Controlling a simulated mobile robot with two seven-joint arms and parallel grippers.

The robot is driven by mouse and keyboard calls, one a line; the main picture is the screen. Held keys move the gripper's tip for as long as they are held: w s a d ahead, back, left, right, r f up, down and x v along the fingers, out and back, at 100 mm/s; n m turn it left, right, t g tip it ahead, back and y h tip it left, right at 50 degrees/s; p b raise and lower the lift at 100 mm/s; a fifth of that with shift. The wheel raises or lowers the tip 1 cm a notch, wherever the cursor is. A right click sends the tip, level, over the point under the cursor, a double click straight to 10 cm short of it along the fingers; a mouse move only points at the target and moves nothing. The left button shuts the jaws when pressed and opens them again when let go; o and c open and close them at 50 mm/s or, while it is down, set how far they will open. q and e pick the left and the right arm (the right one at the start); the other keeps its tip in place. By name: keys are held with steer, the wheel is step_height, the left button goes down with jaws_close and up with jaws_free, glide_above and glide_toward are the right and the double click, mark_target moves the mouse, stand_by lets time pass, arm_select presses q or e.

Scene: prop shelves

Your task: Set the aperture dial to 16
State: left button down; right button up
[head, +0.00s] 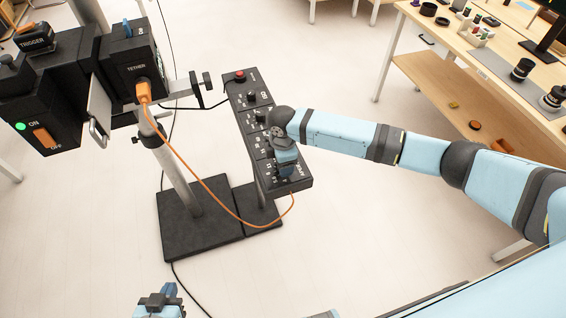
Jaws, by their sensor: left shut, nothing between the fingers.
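A long black control panel (302,184) with a row of dials stands on a post in the middle of the head view. The aperture section seems to be at its near end, by partly readable lettering. My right gripper (285,172) points down over that near end, reached by the arm from the right. Its hand covers the dial there, so the dial's setting and the fingertips cannot be made out, nor whether they touch. My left gripper (159,300) is at the bottom left edge, shut and empty, away from the panel.
A black camera rig with an ON/OFF switch (45,137) and a TETHER box (135,62) stands left of the panel. An orange cable (215,195) loops from the box to the panel's near end. Black base plates (190,232) lie below. A wooden bench (480,45) is at upper right.

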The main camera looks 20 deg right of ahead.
step_height(320, 180, up, 13)
steer(key=shift+f+b, duration=0.2)
steer(key=shift+b, duration=0.15)
stand_by(0.3)
steer(key=s+a+f+m+y, duration=0.1)
steer(key=a+f, duration=0.1)
steer(key=s+a+f+m+t+y, duration=0.1)
steer(key=s+a+f, duration=0.1)
steer(key=s+a+f+m+t+y+p, duration=0.1)
steer(key=s+a+f+y, duration=0.1)
steer(key=a+f, duration=0.1)
steer(key=shift+s+f, duration=0.1)
steer(key=shift+s, duration=0.05)
steer(key=s+d+f+m+t, duration=0.2)
steer(key=s+d+m+t, duration=0.1)
steer(key=s, duration=0.3)
steer(key=s+d+f+m+t+p, duration=0.1)
steer(key=s+d+f+m+t, duration=0.2)
steer(key=s+m, duration=0.2)
steer(key=s+d+f+m+t+p, duration=0.1)
steer(key=s+d+f+m+t, duration=0.1)
steer(key=s, duration=0.6)
steer(key=shift+s+d+f+m+t+h, duration=0.25)
steer(key=shift+d+m+t+h, duration=0.2)
steer(key=shift+d+m, duration=0.55)
